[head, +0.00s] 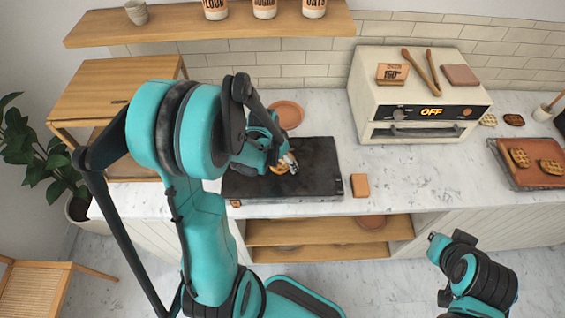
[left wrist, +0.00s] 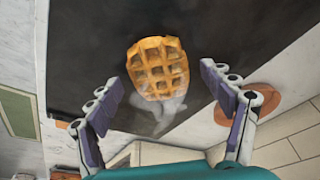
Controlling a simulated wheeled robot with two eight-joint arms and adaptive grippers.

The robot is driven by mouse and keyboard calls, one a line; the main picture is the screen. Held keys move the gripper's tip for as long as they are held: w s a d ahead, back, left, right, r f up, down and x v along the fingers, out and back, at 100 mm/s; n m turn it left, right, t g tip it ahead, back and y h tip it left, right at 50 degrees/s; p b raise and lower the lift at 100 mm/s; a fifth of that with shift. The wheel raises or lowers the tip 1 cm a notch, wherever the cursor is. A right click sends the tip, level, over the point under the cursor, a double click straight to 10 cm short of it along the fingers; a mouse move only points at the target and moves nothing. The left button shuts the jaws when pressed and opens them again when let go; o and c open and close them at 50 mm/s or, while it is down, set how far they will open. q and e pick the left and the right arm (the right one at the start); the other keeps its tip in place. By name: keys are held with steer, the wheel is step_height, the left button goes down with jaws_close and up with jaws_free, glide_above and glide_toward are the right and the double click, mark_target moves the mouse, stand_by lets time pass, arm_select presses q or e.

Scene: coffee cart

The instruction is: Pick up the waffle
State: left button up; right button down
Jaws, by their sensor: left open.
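A golden waffle (left wrist: 158,68) lies on the black griddle plate (left wrist: 90,40) in the left wrist view, with pale steam or smoke beside it. In the head view the waffle (head: 281,168) is mostly hidden behind my left gripper (head: 288,163). My left gripper (left wrist: 168,112) is open, its two fingers spread to either side below the waffle in the wrist picture. It looks close to the waffle, with nothing between the fingers. In the head view my right arm is at the lower right, and its fingertips cannot be made out.
The griddle (head: 315,165) sits on a marble counter (head: 400,185). A terracotta plate (head: 286,114) is behind it and a small orange-brown block (head: 360,185) to its right. An oven (head: 415,110) stands further right, then a tray (head: 522,182) with waffles. A wooden shelf (head: 200,27) hangs above.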

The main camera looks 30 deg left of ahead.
arm_select(q)
steer(key=shift+f, duration=0.2)
stand_by(0.4)
steer(key=c, duration=1.3)
steer(key=shift+r, duration=0.1)
steer(key=shift+c, duration=0.2)
